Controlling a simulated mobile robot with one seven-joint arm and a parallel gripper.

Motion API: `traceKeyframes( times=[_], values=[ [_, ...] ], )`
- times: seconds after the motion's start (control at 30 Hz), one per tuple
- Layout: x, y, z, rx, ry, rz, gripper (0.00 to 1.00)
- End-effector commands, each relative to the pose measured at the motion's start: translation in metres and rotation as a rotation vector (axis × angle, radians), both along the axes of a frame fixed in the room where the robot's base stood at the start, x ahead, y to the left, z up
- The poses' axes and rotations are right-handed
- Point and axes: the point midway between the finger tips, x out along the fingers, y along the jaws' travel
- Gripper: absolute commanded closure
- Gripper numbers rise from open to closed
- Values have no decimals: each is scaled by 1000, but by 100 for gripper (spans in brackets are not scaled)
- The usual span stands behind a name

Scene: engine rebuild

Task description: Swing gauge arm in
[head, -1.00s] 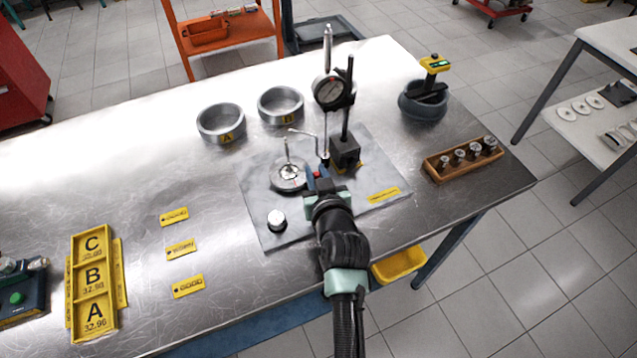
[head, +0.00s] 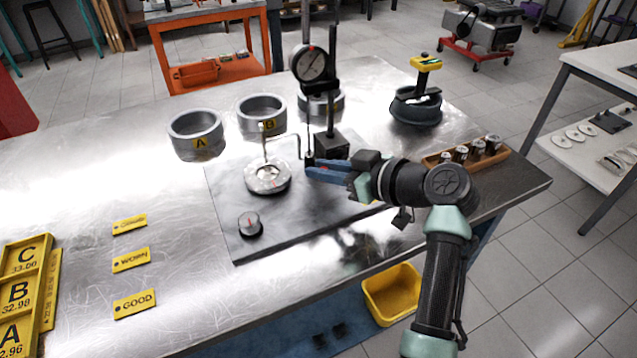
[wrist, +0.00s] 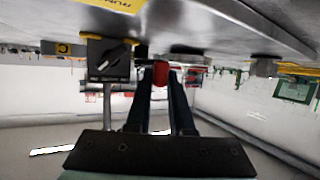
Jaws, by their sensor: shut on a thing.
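A dial gauge (head: 310,63) is held on an upright post (head: 332,95), which rises from a black block base (head: 330,147) on a grey plate. Its thin stem reaches down towards the plate, and a thin bent rod (head: 284,137) extends left from there. A round metal piece (head: 268,178) with an upright pin sits left of the base. My gripper (head: 312,168) comes in from the right, low beside the base. In the wrist view its fingers close on a small red knob (wrist: 160,74); the base (wrist: 108,60) stands beside the fingers. The fingers hide most of the knob's mounting.
Metal rings marked A (head: 196,136) and B (head: 262,114) stand behind the grey plate (head: 245,240); another ring is partly hidden behind the gauge. A small knobbed piece (head: 250,224) sits at the plate's front left. A wooden rack (head: 432,160) of small parts lies right, behind my arm.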

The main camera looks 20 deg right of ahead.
Motion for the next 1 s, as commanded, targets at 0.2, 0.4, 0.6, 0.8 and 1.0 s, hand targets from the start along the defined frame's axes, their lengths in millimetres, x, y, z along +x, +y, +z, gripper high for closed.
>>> traceKeyframes(
  times=[0.2,0.4,0.6,0.8,1.0],
  values=[
    [-1,-2,-9,1,20,50,100],
    [-1,-2,-9,1,22,60,100],
    [-2,-2,-9,2,23,60,100],
    [-1,-2,-9,3,23,58,54],
    [-1,-3,-7,2,18,57,49]
  ],
)
